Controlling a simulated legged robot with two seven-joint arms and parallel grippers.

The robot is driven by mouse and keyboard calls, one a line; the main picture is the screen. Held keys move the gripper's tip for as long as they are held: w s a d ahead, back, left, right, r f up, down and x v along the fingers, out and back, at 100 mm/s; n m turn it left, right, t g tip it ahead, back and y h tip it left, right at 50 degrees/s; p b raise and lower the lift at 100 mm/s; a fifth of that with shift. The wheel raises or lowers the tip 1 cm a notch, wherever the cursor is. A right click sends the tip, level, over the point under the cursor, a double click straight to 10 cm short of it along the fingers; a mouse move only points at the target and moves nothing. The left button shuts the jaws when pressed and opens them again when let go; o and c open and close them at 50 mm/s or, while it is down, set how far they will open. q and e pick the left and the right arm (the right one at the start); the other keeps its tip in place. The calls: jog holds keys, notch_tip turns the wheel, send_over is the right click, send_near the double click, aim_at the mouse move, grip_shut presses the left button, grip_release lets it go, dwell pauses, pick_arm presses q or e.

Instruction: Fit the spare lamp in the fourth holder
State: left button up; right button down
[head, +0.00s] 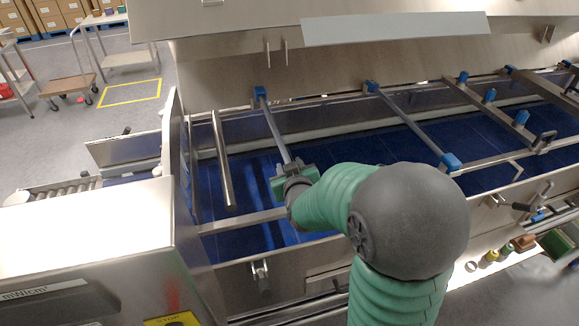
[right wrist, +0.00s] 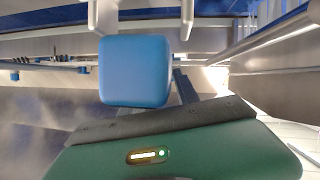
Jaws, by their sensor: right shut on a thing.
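My right gripper (head: 287,180), at the end of the green arm, is shut on the near part of a grey lamp tube (head: 274,128). The tube slants across the blue belt. Its far end carries a blue cap (head: 260,93) at the far rail; whether the cap is seated or only beside the rail, I cannot tell. In the right wrist view a large blue block (right wrist: 135,70) stands close in front of the green gripper body (right wrist: 180,150). Two pale prongs show above it. Another lamp tube (head: 408,120) with blue ends spans the belt further right. My left gripper is not in view.
A bare metal bar (head: 222,160) lies left of the held lamp. The near rail (head: 245,220) and steel cover edge (head: 180,200) border the belt. Small coloured pots (head: 490,256) stand on a lower ledge at right. Carts stand on the floor behind.

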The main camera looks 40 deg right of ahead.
jog(key=shift+f+b, duration=1.05)
jog(key=shift+f, duration=0.4)
jog(key=shift+r+p, duration=0.2)
jog(key=shift+p, duration=0.1)
jog(key=shift+a+r+n+g+p, duration=0.1)
jog(key=shift+r+n+g+p, duration=0.3)
jog(key=shift+p, duration=0.9)
jog(key=shift+f+b, duration=0.7)
jog(key=c, duration=0.9)
grip_release()
jog(key=shift+o, duration=0.2)
